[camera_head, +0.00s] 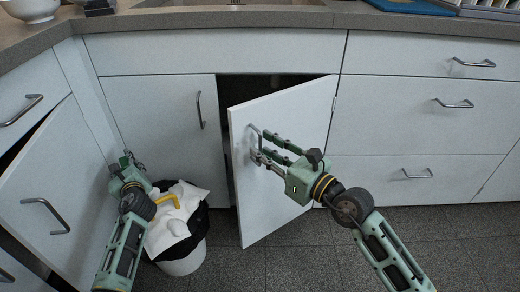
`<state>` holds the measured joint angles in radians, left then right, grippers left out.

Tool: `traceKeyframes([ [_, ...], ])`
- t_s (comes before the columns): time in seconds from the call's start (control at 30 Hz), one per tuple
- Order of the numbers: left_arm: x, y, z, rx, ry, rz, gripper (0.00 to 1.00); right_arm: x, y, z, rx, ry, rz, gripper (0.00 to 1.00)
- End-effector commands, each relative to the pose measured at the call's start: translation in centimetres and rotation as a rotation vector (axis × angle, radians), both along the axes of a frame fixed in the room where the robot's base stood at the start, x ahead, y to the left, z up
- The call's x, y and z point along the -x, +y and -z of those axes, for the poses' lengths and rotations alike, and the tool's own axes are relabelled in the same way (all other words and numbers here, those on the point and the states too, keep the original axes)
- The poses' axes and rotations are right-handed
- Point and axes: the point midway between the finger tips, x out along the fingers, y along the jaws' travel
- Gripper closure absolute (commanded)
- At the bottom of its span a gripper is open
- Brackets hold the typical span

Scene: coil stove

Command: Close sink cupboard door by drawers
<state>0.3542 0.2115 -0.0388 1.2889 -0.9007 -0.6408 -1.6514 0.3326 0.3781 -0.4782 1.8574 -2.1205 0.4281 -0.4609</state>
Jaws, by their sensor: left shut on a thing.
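The sink cupboard door (285,195) by the drawers stands partly open, hinged on its right beside the drawer stack. A dark gap shows at its left edge. Its bar handle (255,134) is near the upper left of the door front. My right gripper (258,146) is at this handle with its fingers apart; whether both fingers straddle the bar is hard to tell. My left gripper (128,160) is low at the left, in front of the cabinet corner above the bin. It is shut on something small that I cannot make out.
A white bin (182,262) with a black liner and paper stands on the floor left of the door. Another cupboard door (50,190) stands ajar at far left. The closed left sink door (165,120) is beside the gap. Drawers (415,135) at right are closed.

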Motion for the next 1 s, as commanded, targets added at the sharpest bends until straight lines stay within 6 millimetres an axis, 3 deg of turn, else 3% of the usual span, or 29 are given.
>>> traceKeyframes([
  [0.2, 0.0, 0.0, 0.4, -0.001, -0.001, 0.001, 0.80, -1.3, 1.4, 0.1, 0.000, 0.000, -0.001, 0.75],
  [0.5, 0.0, 0.0, 0.4, -0.001, -0.001, 0.000, 0.80, -1.4, 1.5, 0.0, 0.001, 0.001, -0.001, 0.75],
  [0.8, 0.0, 0.0, 0.4, 0.000, 0.000, 0.000, 0.80, -1.4, 1.4, 0.0, 0.001, 0.001, 0.000, 1.00],
  [1.0, 0.0, 0.0, 0.4, -0.001, -0.001, 0.000, 0.80, -1.4, 1.4, 0.0, 0.001, 0.001, 0.000, 1.00],
])
